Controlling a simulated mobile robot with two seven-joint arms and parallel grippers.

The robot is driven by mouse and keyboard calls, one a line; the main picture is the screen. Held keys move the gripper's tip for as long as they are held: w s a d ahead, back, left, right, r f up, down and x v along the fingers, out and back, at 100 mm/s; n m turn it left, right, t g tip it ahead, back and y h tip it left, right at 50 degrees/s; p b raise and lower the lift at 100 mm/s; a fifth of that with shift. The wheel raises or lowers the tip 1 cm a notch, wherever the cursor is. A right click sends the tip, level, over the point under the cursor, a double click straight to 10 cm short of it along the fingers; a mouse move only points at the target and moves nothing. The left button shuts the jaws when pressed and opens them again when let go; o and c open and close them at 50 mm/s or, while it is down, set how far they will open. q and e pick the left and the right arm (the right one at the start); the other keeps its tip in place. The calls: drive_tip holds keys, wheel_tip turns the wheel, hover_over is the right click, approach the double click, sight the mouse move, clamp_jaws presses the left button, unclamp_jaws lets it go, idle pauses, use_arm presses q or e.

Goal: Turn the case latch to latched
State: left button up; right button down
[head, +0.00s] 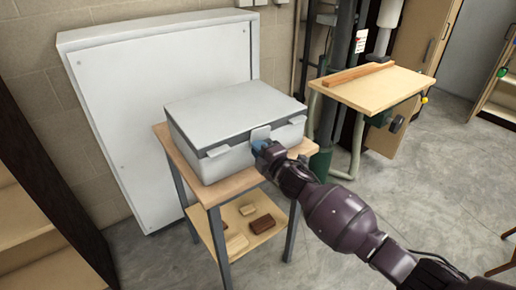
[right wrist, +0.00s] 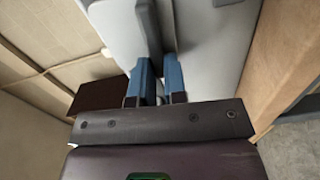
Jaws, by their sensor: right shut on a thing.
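A light grey case (head: 215,113) with its lid down sits on a small wooden-topped stand. A grey latch (head: 261,132) is on the front of the case, near the middle, with a tab on either side. My right gripper (head: 259,147) is at this latch. In the right wrist view its two blue fingers (right wrist: 159,82) are close together, shut on the grey latch (right wrist: 148,28). The fingers hide part of the latch, so I cannot tell its exact turn. My left gripper is not in view.
The stand (head: 208,195) has a lower shelf with several small wooden and brown blocks (head: 262,224). A wooden-topped machine table (head: 372,88) stands at the right. The floor between is clear.

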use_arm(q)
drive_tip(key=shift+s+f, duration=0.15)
use_arm(e)
drive_tip(key=shift+d+f+n, duration=0.1)
drive_tip(key=shift+f+n, duration=0.05)
drive_tip(key=shift+n, duration=0.35)
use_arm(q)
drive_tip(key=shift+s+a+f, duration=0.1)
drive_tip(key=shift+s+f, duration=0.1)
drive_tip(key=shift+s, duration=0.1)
use_arm(e)
drive_tip(key=shift+w, duration=0.1)
drive_tip(key=c, duration=1.2)
unclamp_jaws()
drive_tip(key=shift+o, duration=0.2)
drive_tip(key=shift+s+d, duration=0.2)
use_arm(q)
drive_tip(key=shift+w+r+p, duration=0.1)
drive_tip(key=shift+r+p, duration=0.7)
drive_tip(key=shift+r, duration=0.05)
use_arm(e)
drive_tip(key=v, duration=1)
drive_tip(key=shift+s, duration=0.15)
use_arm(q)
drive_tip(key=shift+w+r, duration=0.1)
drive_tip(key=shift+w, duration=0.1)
use_arm(e)
drive_tip(key=shift+d, duration=0.1)
